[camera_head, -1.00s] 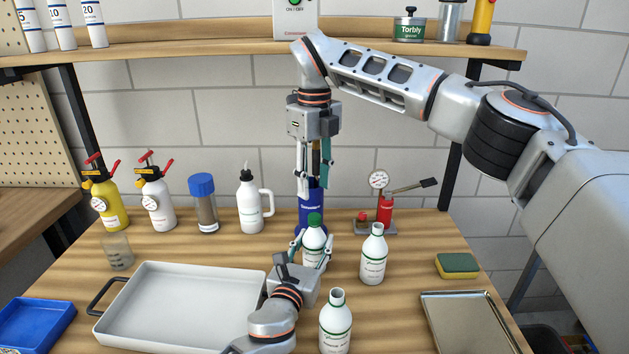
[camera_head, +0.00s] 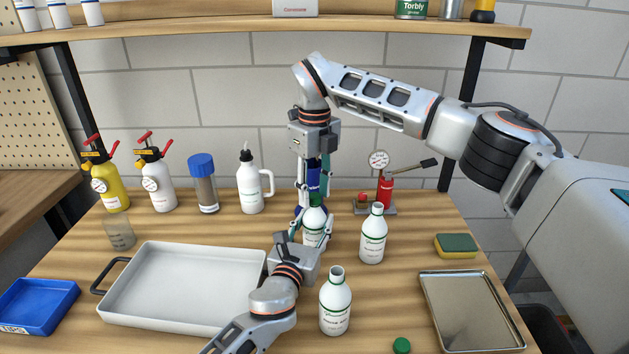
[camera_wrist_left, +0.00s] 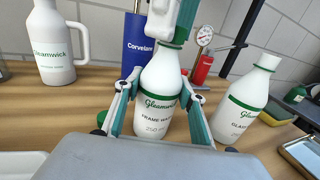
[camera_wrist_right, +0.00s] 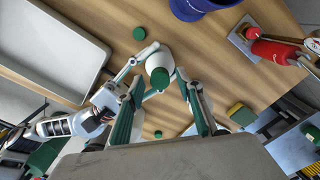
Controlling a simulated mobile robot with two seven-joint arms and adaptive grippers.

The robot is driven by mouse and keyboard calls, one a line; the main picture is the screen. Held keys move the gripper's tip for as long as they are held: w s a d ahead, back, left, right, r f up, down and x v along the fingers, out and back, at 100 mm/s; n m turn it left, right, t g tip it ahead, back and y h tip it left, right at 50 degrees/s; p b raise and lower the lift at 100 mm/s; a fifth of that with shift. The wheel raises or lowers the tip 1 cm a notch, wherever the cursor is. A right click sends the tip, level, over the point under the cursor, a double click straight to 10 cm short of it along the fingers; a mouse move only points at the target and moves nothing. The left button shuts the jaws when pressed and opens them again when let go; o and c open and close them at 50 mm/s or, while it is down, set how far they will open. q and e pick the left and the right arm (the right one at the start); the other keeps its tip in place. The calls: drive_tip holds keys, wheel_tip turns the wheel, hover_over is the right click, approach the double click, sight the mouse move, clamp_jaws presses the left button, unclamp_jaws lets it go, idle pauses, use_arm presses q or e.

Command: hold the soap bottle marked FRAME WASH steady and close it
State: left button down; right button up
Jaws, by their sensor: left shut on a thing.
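The FRAME WASH bottle (camera_wrist_left: 160,100) stands upright, white with a green-banded label; it also shows in the head view (camera_head: 314,230). A green cap (camera_wrist_right: 157,79) sits on its mouth; whether it is tightened I cannot tell. My left gripper (camera_wrist_left: 160,98) is shut on the bottle's body from the near side. My right gripper (camera_wrist_right: 160,82) points down from above, its fingers apart on either side of the cap, with gaps visible in the right wrist view. In the left wrist view a right finger hides part of the cap.
Two uncapped white bottles stand close on the right (camera_head: 373,235) and in front (camera_head: 335,303). A loose green cap (camera_head: 402,345) lies at the front edge, another (camera_wrist_right: 140,33) near the bottle. A blue container (camera_wrist_left: 140,45) stands behind. A white tray (camera_head: 125,310) is left.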

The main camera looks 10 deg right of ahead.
clamp_jaws()
drive_tip(key=m, duration=0.5)
drive_tip(key=shift+f, duration=0.1)
drive_tip(key=shift+o, duration=0.7)
unclamp_jaws()
wheel_tip(320, 180, up, 12)
